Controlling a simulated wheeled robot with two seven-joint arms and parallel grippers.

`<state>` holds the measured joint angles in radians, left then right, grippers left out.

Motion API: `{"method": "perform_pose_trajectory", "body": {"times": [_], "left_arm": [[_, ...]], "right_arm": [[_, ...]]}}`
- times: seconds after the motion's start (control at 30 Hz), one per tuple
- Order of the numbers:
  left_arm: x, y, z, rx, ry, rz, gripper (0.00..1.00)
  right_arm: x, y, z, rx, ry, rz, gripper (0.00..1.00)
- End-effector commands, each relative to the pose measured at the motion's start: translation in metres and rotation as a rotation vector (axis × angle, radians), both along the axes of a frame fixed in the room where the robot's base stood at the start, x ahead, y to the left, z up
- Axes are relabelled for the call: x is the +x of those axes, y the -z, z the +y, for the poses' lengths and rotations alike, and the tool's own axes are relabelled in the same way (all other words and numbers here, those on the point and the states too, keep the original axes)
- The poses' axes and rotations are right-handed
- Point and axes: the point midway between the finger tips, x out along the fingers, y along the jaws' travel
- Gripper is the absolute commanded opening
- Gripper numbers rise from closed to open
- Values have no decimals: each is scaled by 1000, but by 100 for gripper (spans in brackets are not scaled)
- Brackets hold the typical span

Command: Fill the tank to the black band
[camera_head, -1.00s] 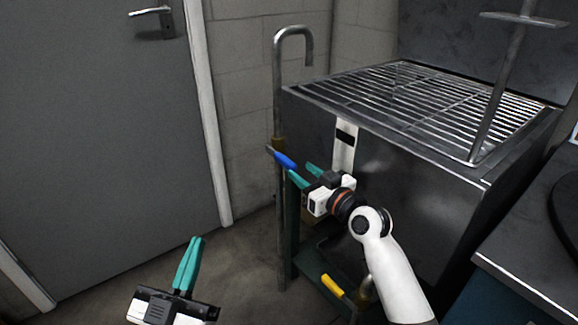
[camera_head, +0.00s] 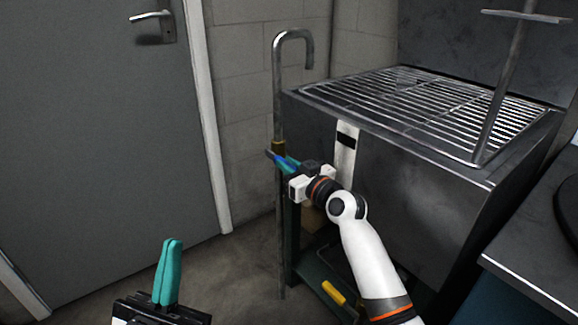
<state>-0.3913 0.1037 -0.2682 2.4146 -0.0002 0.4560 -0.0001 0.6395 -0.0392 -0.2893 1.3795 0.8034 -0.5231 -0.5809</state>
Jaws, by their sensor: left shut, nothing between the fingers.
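The dark metal tank (camera_head: 410,180) has a grille on top. A white strip gauge (camera_head: 343,160) with a black band (camera_head: 347,141) is on its front, partly hidden by my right arm. A curved pipe (camera_head: 278,90) rises left of the tank, its spout over the tank's rim. A blue valve handle (camera_head: 279,159) sits at the brass fitting (camera_head: 278,147) on the pipe. My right gripper (camera_head: 282,164) is at the blue handle, its teal fingers alongside it; whether they clamp it is unclear. My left gripper (camera_head: 171,241) is shut and empty, low at the left.
A yellow handle (camera_head: 333,292) is low under the tank, near the green stand (camera_head: 313,270). A post (camera_head: 500,85) with a crossbar stands on the grille. A grey door (camera_head: 100,150) is at the left. A dark counter (camera_head: 535,240) is at the right. Floor between door and pipe is clear.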

Motion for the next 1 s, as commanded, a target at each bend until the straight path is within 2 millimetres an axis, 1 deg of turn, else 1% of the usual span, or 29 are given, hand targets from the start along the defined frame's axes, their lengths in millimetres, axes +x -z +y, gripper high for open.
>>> {"method": "perform_pose_trajectory", "body": {"times": [0.03, 0.07, 0.1, 0.37, 0.43, 0.57, 0.67, 0.77, 0.87, 0.9, 0.97, 1.0], "left_arm": [[0, 0, 0, 0, 0, 0, 0], [0, 0, 0, 0, 0, 0, 0], [0, 0, 0, 0, 0, 0, 0], [1, 0, 0, 2, 0, 6, 0], [4, 1, -1, 9, -1, 31, 0], [16, 11, -1, 39, -9, 129, 0], [28, 23, -3, 71, -14, 241, 0], [41, 41, -3, 113, -23, 387, 0], [51, 65, -2, 162, -33, 564, 0], [54, 76, 0, 183, -37, 640, 0], [56, 94, 2, 213, -43, 754, 0], [56, 105, 4, 233, -47, 830, 0]], "right_arm": [[0, 0, 0, 0, 0, 0, 6], [0, 0, 0, 0, 0, 0, 1], [0, 0, 0, 0, 0, 0, 0], [0, 0, 0, -1, 0, 2, 0], [0, -1, 0, -3, 0, 4, 0], [0, -3, 0, -9, 0, 11, 0], [0, -5, 0, -16, -1, 20, 0], [1, -7, 1, -25, -1, 33, 0], [1, -9, 1, -35, -2, 47, 0], [1, -9, 1, -40, -2, 53, 0], [1, -11, 1, -45, -2, 62, 0], [1, -12, 1, -49, -1, 68, 0]]}}
